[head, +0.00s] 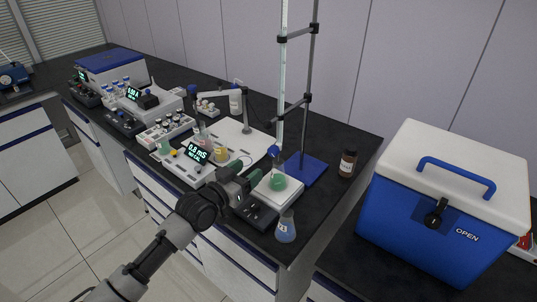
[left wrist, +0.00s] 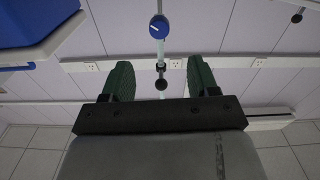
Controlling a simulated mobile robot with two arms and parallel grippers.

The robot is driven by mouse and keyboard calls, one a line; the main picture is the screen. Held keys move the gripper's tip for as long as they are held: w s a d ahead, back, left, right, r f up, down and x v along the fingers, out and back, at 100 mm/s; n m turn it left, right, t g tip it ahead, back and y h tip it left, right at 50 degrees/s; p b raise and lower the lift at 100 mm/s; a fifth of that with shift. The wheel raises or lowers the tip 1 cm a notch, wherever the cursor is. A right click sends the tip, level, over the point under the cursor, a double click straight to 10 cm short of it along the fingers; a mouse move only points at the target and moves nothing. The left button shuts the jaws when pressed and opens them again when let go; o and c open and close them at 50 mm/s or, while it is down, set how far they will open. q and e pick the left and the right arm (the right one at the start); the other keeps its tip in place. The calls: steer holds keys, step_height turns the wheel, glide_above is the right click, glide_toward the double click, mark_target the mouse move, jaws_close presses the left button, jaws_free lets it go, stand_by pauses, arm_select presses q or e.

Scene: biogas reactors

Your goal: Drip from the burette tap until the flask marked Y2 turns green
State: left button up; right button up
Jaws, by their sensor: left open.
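The glass burette (head: 281,85) is clamped upright on a stand with a blue base (head: 306,170). Its blue tap (head: 274,151) sits just above a flask of green liquid (head: 279,183) on a white plate. The tap also shows in the left wrist view (left wrist: 160,27), ahead of and between the fingers. A second flask, of blue liquid (head: 286,228), stands in front near the bench edge with a label; I cannot read either flask's mark surely. My left gripper (head: 250,176) is open and empty, left of the green flask, apart from the tap. My right gripper is not seen.
A brown bottle (head: 347,163) stands right of the stand. A blue cool box with white lid (head: 445,190) fills the right. Meters, a display (head: 196,151) and vial racks (head: 166,130) crowd the bench to the left. The floor at lower left is clear.

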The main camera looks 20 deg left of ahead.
mark_target(271, 153)
arm_select(q)
steer(key=p+x, duration=0.1)
steer(key=x, duration=0.9)
steer(key=shift+w+d+f, duration=0.15)
steer(key=shift+w+d, duration=0.05)
steer(key=shift+w, duration=0.1)
steer(key=c, duration=0.9)
